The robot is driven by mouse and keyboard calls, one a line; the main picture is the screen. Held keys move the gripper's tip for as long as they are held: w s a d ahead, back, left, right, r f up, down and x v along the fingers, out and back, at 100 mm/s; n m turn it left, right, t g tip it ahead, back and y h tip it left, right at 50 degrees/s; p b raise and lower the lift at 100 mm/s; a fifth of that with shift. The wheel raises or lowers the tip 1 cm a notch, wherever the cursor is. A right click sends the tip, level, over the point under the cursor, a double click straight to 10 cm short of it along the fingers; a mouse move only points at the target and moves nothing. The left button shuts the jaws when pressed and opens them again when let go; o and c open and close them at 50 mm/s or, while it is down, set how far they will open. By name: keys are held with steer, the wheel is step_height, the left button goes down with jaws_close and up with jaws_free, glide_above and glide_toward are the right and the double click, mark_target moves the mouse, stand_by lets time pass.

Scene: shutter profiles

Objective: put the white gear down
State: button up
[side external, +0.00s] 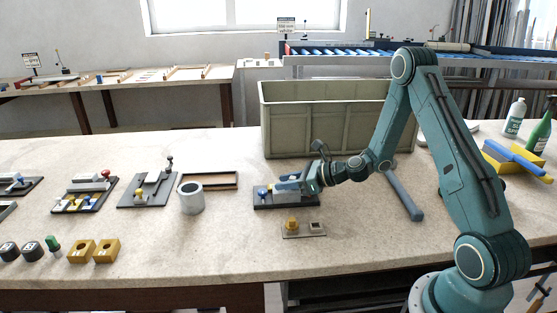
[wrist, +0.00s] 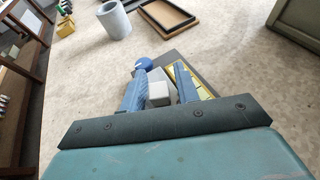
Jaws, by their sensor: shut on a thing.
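My gripper (side external: 288,184) is low over a dark base plate (side external: 270,205) in the side view. In the wrist view my two blue fingers (wrist: 158,88) are on either side of a small pale, blocky piece, which I take as the white gear (wrist: 159,95); no teeth can be made out. It is hidden by my gripper in the side view. A yellow strip (wrist: 188,82) lies beside the right finger. Contact between the pale piece and the plate cannot be told.
A grey cylinder (side external: 191,197) and a wooden frame (side external: 209,181) stand left. A large green-grey crate (side external: 320,130) is behind. A blue-grey bar (side external: 404,194) lies right. The bench front is mostly clear.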

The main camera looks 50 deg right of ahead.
steer(key=o, duration=0.9)
steer(key=shift+s+f, duration=0.15)
steer(key=shift+f, duration=0.5)
steer(key=shift+o, duration=0.3)
steer(key=shift+a, duration=0.2)
steer(key=shift+r, duration=0.6)
steer(key=v, duration=1.2)
steer(key=shift+d+r, duration=0.2)
steer(key=shift+r, duration=0.15)
